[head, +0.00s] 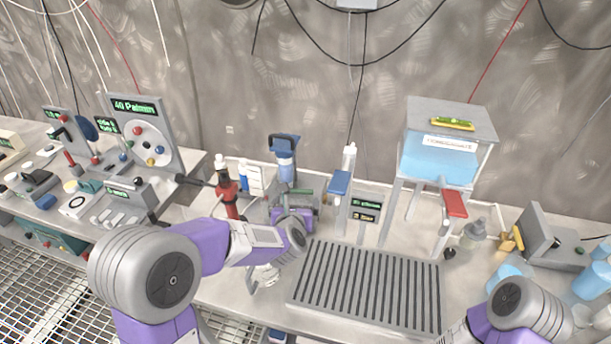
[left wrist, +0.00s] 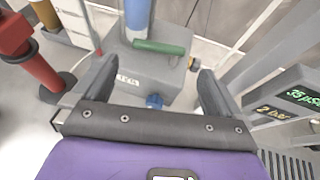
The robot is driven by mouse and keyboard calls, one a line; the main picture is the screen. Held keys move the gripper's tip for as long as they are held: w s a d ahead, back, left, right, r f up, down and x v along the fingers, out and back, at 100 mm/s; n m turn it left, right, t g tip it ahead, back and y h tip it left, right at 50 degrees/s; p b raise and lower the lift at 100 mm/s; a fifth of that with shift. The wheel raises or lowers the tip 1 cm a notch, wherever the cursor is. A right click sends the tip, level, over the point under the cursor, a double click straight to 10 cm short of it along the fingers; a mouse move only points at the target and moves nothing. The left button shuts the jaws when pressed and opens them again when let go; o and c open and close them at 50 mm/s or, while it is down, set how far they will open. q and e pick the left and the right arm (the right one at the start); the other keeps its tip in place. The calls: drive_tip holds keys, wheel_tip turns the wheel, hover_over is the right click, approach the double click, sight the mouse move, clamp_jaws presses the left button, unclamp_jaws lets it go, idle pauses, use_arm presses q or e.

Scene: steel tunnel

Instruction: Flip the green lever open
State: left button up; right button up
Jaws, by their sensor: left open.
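The green lever (left wrist: 158,47) is a bar lying across the top of a grey box (left wrist: 140,75) in the left wrist view, below a blue cylinder (left wrist: 138,14). A small blue knob (left wrist: 155,101) sits low on the box's front. My left gripper (left wrist: 157,70) is open and empty, its fingers spread to either side of the box's front, with the lever beyond and apart from them. In the head view my left gripper (head: 292,206) is at the box, hiding much of it. My right gripper is out of view.
A red stand-like device (head: 227,194) stands left of my left gripper. A grey post with a blue handle (head: 340,183) and a small green display (head: 367,203) stand to its right. A slatted grate (head: 365,285) lies in front, clear. A water tank (head: 440,162) stands behind.

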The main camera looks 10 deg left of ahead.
sight(300, 190)
use_arm(q)
drive_tip(key=shift+b+x, duration=0.3)
drive_tip(key=shift+x, duration=3.3)
drive_tip(key=shift+r, duration=0.1)
drive_tip(key=c, duration=1.2)
